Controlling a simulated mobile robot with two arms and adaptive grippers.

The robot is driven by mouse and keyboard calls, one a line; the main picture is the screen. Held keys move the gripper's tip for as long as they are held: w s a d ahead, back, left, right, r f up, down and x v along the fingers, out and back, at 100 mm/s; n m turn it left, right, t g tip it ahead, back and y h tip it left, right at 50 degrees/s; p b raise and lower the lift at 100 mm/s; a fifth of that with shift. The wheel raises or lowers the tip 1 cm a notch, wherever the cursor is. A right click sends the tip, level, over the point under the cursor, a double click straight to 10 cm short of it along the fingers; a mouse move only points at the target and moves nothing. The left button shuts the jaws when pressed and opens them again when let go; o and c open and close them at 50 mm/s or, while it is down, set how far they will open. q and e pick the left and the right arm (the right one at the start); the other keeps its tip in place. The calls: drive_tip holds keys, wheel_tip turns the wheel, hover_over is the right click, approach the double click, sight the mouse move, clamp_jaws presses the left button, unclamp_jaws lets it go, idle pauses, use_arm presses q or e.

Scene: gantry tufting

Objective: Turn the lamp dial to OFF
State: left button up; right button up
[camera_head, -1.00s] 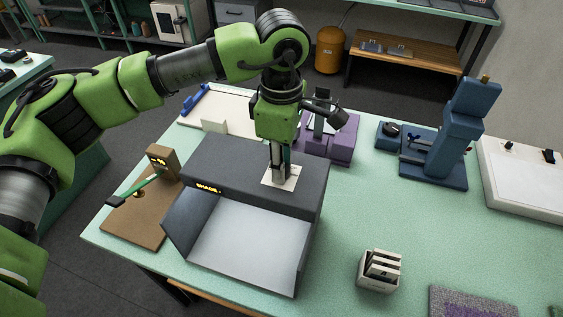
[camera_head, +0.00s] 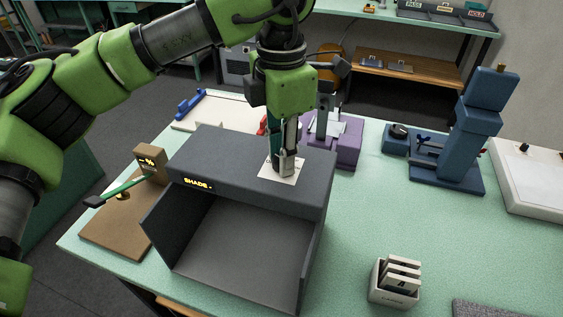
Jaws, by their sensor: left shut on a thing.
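A dark grey light booth (camera_head: 220,153) with a yellow "SHADE" display stands on the green table. Its open front compartment looks dark grey and unlit. On its top lies a white dial plate (camera_head: 269,175). My left gripper (camera_head: 283,165) points straight down over this plate, its fingertips shut on the lamp dial. The fingers hide the dial, so its pointer and marks cannot be read. My right gripper is not in view.
A brown scale-like stand (camera_head: 123,232) is left of the booth. A purple device (camera_head: 349,151) stands behind it and a blue press (camera_head: 462,140) to the right. A white holder with cards (camera_head: 394,290) sits front right. The table's middle right is clear.

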use_arm(q)
drive_tip(key=shift+n+b, duration=0.45)
drive_tip(key=shift+n, duration=0.35)
drive_tip(key=shift+r, duration=0.1)
drive_tip(key=o, duration=1.1)
drive_tip(key=shift+o, duration=0.2)
wheel_tip(320, 180, up, 12)
